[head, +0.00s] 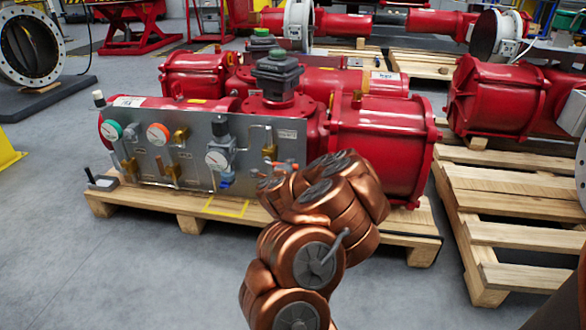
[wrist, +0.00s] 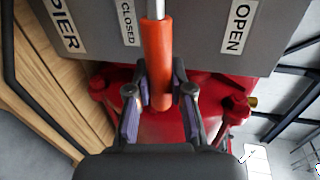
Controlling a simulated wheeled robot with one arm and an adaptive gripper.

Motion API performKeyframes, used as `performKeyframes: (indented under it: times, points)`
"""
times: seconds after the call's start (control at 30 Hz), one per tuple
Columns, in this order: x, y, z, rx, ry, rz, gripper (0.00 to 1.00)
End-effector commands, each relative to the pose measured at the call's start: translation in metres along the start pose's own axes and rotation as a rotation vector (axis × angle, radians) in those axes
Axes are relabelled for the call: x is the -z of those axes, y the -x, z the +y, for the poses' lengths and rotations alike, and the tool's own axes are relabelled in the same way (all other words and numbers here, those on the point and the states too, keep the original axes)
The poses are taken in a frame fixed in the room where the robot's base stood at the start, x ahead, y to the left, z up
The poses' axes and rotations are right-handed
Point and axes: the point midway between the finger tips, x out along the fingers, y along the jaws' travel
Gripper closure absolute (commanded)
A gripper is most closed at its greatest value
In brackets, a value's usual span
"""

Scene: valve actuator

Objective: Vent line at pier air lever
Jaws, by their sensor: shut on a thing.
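In the wrist view, the pier air lever (wrist: 157,60) has an orange grip on a bare metal rod. It points straight down the picture from a grey panel (wrist: 190,40). The panel has a partly cut-off "PIER" label (wrist: 66,25), a "CLOSED" label (wrist: 128,22) just left of the rod and an "OPEN" label (wrist: 239,27) farther right. My gripper (wrist: 159,92) is shut on the orange grip, one finger on each side.
The red actuator (head: 375,140) lies on a wooden pallet (head: 400,238). Its grey gauge panel (head: 140,155) carries gauges and fittings close to my arm. Another pallet (head: 510,235) stands at the right. The floor at the left front is clear.

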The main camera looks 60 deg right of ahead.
Motion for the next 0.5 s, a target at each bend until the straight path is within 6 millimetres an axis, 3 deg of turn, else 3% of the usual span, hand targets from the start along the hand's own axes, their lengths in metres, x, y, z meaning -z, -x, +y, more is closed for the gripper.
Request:
performKeyframes:
  times: [0.2,0.23,0.43,0.5]
  points:
    - [0.0025,-0.0004,0.002,-0.005,-0.004,0.005,1.0]
    - [0.0025,-0.0005,0.0022,-0.005,-0.004,0.005,0.76]
    - [0.0012,-0.0001,0.0019,-0.005,-0.002,0.002,0.55]
    - [0.0007,0.0,0.0018,-0.004,-0.002,0.001,0.53]
